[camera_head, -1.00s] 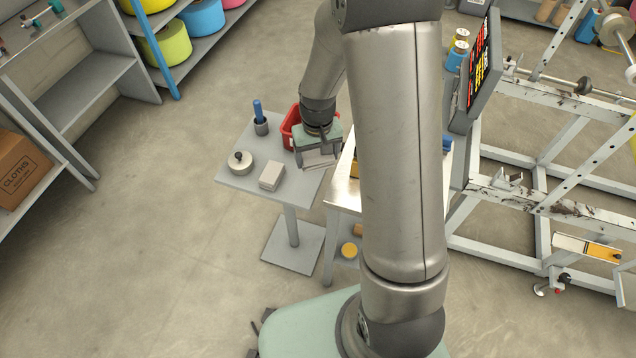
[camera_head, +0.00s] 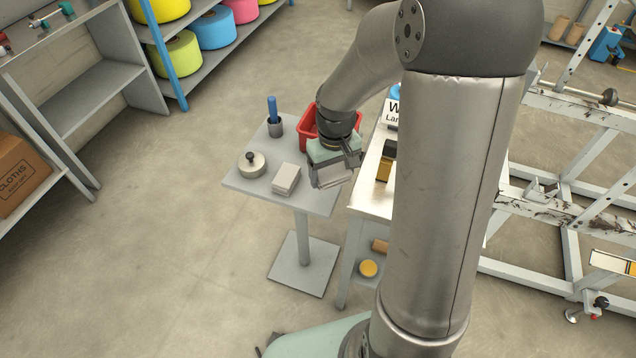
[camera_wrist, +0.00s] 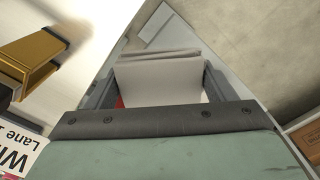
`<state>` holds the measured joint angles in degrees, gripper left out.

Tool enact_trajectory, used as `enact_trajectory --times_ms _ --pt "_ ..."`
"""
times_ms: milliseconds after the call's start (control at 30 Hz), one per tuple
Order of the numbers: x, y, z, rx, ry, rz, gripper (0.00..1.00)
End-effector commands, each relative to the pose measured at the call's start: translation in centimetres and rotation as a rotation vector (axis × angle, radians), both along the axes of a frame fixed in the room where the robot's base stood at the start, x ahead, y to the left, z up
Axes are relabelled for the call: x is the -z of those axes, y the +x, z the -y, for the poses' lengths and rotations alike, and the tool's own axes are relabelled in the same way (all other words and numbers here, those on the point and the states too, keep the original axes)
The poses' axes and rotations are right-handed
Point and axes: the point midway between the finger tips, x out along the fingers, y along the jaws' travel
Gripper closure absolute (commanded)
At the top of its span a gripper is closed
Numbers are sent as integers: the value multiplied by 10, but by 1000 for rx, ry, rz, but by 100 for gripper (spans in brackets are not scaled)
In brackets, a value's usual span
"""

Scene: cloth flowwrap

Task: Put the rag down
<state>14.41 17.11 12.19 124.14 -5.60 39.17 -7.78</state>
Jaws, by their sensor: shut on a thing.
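My gripper (camera_head: 334,166) is shut on the rag (camera_head: 333,178), a pale folded cloth. It holds the rag over the right side of the small grey table (camera_head: 245,188), beside the red bin. In the wrist view the rag (camera_wrist: 160,82) spans the space between my two fingers (camera_wrist: 158,88), its broad face toward the camera. Whether the rag's lower edge touches the table I cannot tell. A pale folded stack (camera_head: 286,178) lies on the table to the left of my gripper.
A round tin with a black knob (camera_head: 252,165) and a blue-handled tool in a grey cup (camera_head: 274,120) stand on the table. The red bin (camera_head: 307,128) is behind my gripper. A white-topped bench (camera_head: 370,190) with a yellow-and-black object (camera_head: 385,165) adjoins at right.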

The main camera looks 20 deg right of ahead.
Motion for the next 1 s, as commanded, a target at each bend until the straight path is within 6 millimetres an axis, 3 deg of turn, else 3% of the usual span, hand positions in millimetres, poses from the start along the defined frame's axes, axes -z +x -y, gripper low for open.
enact_trajectory --times_ms 33,200,433,633,1000 --pt "13 5 -5 -3 2 -8 49" --pt "40 25 -18 0 1 -5 49" --pt "56 36 -25 1 0 -3 49" --pt "82 37 -26 1 0 -5 49" --pt "90 37 -25 2 0 -1 49"
